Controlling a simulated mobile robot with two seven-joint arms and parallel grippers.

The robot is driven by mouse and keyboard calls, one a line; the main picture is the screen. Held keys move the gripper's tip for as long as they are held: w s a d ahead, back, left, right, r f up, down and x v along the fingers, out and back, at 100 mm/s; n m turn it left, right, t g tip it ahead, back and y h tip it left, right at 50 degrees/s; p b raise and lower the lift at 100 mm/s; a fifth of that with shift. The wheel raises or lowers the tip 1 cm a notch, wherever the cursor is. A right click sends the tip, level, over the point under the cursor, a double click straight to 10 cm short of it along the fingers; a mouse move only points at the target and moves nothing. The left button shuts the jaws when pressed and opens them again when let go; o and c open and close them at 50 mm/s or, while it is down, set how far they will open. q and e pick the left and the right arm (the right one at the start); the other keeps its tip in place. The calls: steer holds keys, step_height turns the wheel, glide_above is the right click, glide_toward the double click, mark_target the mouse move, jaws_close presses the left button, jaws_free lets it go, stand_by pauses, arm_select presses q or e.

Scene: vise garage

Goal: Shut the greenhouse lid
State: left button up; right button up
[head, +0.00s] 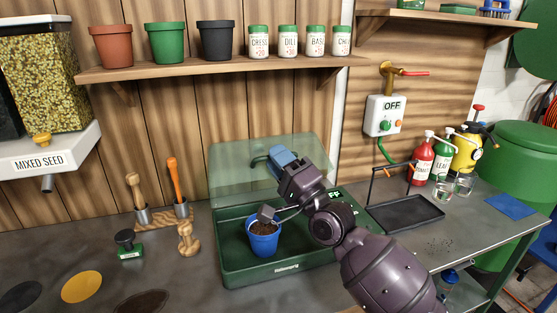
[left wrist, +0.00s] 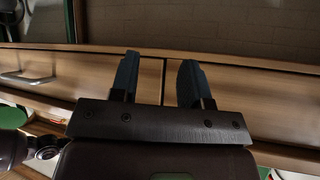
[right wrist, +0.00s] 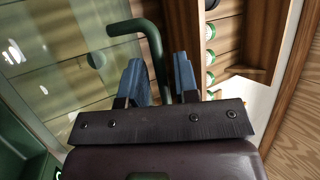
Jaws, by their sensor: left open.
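The greenhouse is a dark green tray (head: 232,267) on the bench in the head view. Its clear green lid (head: 232,165) stands raised at the back, and also fills the left of the right wrist view (right wrist: 70,85). A blue pot of soil (head: 263,243) sits in the tray. My right gripper (head: 281,156) is at the lid's upper part. My left gripper (left wrist: 160,80) is open and empty, facing wooden drawer fronts, outside the head view.
A black tray (head: 405,214) and bottles (head: 422,160) stand right of the greenhouse. A shelf with pots and seed jars (head: 200,68) hangs above it. A valve box (head: 385,117) is on the wall.

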steer(key=shift+o, duration=0.6)
steer(key=v, duration=1.1)
steer(key=shift+b, duration=0.35)
steer(key=shift+r, duration=0.1)
